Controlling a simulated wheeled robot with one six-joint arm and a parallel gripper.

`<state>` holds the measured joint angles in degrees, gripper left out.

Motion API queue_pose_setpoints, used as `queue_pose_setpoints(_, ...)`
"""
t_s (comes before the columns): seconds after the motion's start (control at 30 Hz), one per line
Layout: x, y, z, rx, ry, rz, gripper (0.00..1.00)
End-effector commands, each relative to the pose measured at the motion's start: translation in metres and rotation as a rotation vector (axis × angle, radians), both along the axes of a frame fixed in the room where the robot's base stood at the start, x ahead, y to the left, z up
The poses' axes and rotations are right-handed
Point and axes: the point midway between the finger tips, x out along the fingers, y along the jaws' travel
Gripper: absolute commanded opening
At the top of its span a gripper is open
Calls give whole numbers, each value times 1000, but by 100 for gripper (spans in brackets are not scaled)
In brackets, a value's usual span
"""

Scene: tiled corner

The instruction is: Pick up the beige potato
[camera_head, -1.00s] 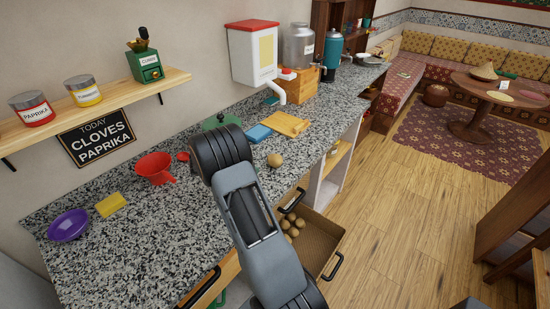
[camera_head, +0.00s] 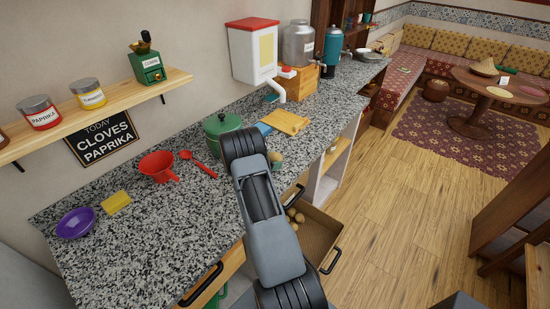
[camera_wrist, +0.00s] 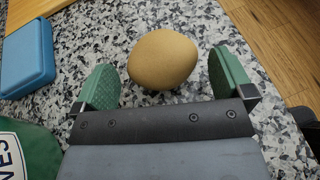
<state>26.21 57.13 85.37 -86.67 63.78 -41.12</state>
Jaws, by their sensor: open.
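The beige potato (camera_wrist: 163,60) lies on the speckled counter in the wrist view. My gripper (camera_wrist: 162,82) is open, with one green fingertip on each side of the potato and a visible gap on both sides. In the head view, a small part of the potato (camera_head: 276,157) shows beside my arm, which hides the rest of it and my gripper.
A blue box (camera_wrist: 27,60) lies left of my gripper, and a green pot (camera_head: 221,130) stands left of my arm. A wooden board (camera_head: 285,121) lies behind. An open drawer (camera_head: 318,236) with several potatoes juts out below the counter's front edge.

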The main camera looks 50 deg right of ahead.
Motion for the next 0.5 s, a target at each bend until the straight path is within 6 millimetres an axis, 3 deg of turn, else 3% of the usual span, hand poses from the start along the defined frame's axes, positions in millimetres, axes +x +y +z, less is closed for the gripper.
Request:
queue_pose_setpoints(0.2, -5, -23, -8, 1, 0, -1, 98)
queue_pose_setpoints(0.5, -5, -27, -11, 0, 0, 0, 98)
